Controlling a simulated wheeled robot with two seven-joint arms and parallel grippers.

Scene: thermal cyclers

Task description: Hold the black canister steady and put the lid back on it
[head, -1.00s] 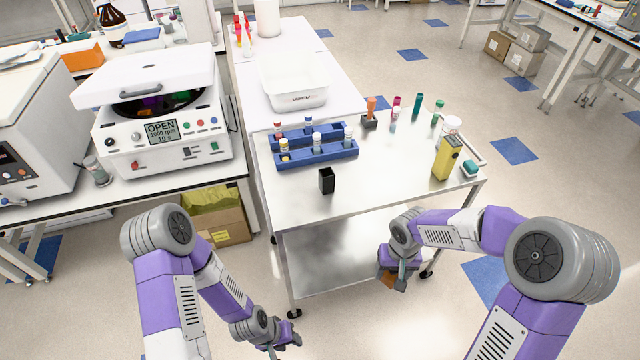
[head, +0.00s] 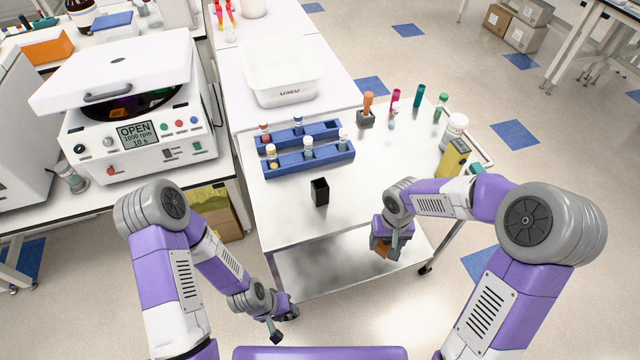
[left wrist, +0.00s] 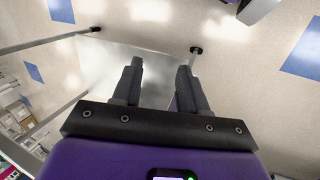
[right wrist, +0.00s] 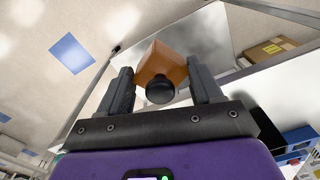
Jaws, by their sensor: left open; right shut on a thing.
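The black canister (head: 320,191) stands upright and open-topped near the front edge of the steel cart's top. The lid (right wrist: 163,64) is an orange-brown square block with a round black knob, which faces the camera in the right wrist view. My right gripper (head: 386,249) is shut on the lid, off the cart's front edge and to the right of the canister. The lid (head: 382,251) is partly hidden by the fingers in the head view. My left gripper (left wrist: 158,68) is open and empty. In the head view it hangs low (head: 280,328), in front of the cart and below the canister.
Blue racks (head: 310,157) with several vials stand behind the canister. A yellow box (head: 453,158), a white jar (head: 454,131) and several coloured tubes stand on the right and back. The cart top (head: 370,180) around the canister is clear. An open centrifuge (head: 135,130) stands at left.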

